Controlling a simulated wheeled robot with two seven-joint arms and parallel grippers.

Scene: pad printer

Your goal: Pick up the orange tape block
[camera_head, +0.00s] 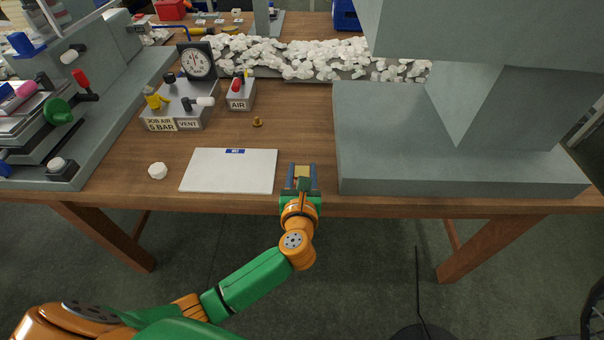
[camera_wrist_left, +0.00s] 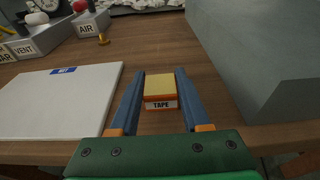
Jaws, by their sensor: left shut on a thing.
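The orange tape block (camera_wrist_left: 160,98) has a yellowish top and a white front label reading TAPE. My left gripper (camera_wrist_left: 160,88) is shut on it, with one blue finger on each side. In the head view the block (camera_head: 301,171) shows as a small yellowish patch between the fingers of my left gripper (camera_head: 301,172), near the table's front edge. It is at or just above the tabletop; I cannot tell if it touches the wood. My right gripper is not in view.
A white plate with a blue label (camera_head: 229,171) lies left of the gripper. A large grey machine base (camera_head: 460,185) stands close on the right. A small brass piece (camera_head: 257,122), an AIR box (camera_head: 239,95) and a gauge block (camera_head: 182,108) stand farther back.

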